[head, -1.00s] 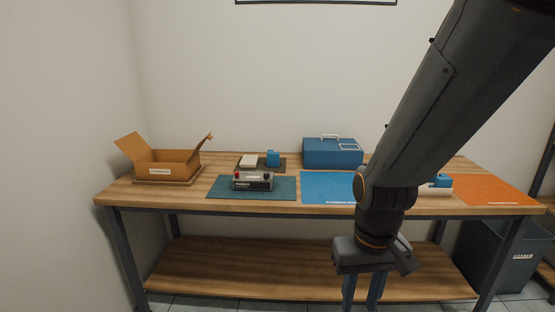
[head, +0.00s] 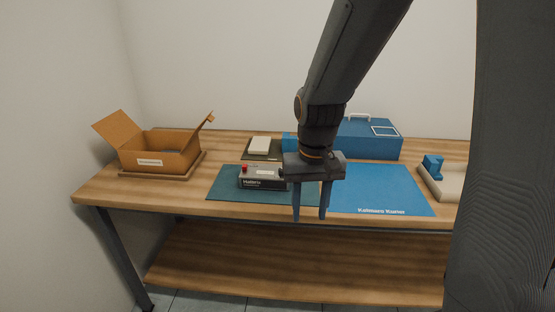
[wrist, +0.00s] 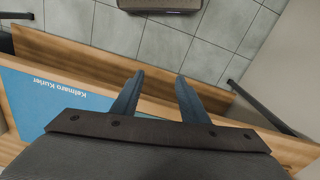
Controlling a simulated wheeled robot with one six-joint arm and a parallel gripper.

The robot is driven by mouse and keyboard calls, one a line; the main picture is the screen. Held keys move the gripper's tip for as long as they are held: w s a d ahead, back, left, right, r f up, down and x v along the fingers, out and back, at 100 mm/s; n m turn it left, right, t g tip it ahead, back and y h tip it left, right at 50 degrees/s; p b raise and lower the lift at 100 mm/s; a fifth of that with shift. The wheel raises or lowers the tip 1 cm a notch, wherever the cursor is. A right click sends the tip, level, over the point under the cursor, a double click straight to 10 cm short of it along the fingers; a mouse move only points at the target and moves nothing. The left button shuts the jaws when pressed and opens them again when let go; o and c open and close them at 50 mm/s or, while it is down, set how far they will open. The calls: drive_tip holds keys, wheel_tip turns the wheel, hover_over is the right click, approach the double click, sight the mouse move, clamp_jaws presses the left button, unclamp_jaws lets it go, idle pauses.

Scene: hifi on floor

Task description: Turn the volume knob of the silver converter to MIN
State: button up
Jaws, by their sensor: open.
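The silver converter (head: 263,178) stands on the dark green mat (head: 225,184) on the table in the head view. It has a dark front face with white lettering and a red knob or button (head: 244,168) at its upper left. Its right end is partly hidden behind my gripper, so any knob there cannot be seen. My gripper (head: 310,217) points down with its two blue fingers apart and empty, in front of and to the right of the converter. In the wrist view the open fingers (wrist: 160,78) are over the table's front edge and the converter is not in view.
An open cardboard box (head: 160,152) stands at the left. A blue mat (head: 385,190) lies right of the green one, with a blue case (head: 370,138) behind. A pale block (head: 260,145) sits behind the converter. A pale tray with a blue piece (head: 433,166) is at the right.

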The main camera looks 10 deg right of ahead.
sight(266, 177)
drive_tip(key=w+r+m+p, duration=0.1)
drive_tip(key=w, duration=0.7)
drive_tip(key=w+r+m+p, duration=0.1)
drive_tip(key=w+r+m, duration=0.1)
drive_tip(key=w, duration=0.7)
drive_tip(key=w+r+m+p, duration=0.1)
drive_tip(key=w+m+p, duration=0.1)
drive_tip(key=w, duration=0.7)
drive_tip(key=shift+a+r, duration=0.1)
drive_tip(key=shift+r, duration=0.1)
drive_tip(key=shift+f, duration=0.25)
drive_tip(key=shift+f+p, duration=1.15)
drive_tip(key=shift+f, duration=2.45)
clamp_jaws()
drive_tip(key=shift+w, duration=0.1)
